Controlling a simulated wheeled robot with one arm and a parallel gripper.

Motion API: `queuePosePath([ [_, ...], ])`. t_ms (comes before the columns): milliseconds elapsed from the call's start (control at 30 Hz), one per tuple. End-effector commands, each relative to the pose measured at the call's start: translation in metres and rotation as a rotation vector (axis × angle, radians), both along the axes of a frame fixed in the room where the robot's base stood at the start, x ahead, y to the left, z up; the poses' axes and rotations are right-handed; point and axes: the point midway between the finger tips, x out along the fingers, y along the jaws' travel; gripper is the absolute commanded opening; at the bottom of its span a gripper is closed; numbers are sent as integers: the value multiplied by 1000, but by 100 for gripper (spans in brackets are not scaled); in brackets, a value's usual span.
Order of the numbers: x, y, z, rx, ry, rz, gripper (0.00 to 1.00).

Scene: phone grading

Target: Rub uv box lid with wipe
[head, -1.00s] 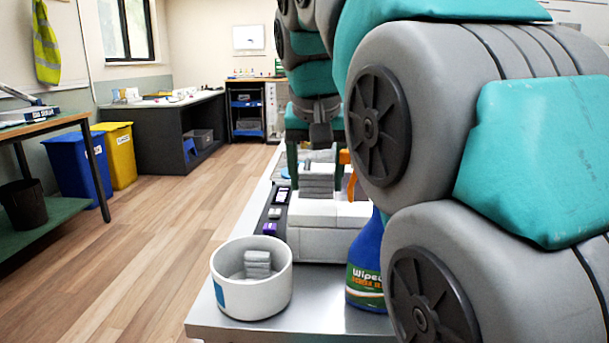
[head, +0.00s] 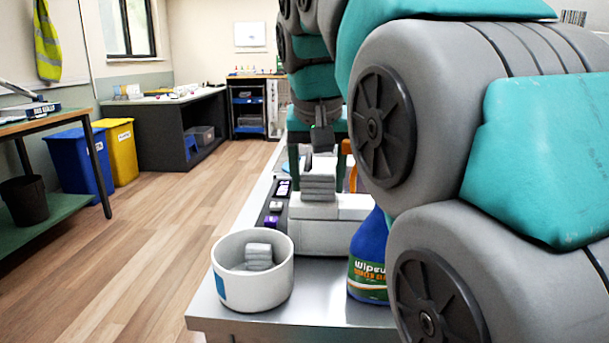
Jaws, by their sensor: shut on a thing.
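My gripper (head: 319,160) is at the picture's centre with its green fingers pointing down. It is shut on a grey folded wipe (head: 319,187). The wipe is over the white uv box (head: 330,234) and looks to be touching the top of its lid (head: 348,207). My arm hides the box's right side. Another folded grey wipe (head: 259,256) lies in a round white tub (head: 226,285) at the near end of the bench.
A blue wipes bottle (head: 368,262) stands right of the tub, partly behind my arm. A dark strip (head: 268,215) with small devices runs along the left of the box. The metal bench (head: 300,322) has its edge on the left, with open wooden floor (head: 140,260) beyond.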

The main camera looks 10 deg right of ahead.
Motion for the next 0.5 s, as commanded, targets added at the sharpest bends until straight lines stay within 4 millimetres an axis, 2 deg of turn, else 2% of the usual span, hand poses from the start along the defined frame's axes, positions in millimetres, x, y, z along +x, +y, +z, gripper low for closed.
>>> queuePosePath([
  [333,0,-1,-4,0,0,0,26],
  [500,-3,-9,-3,0,1,-1,26],
])
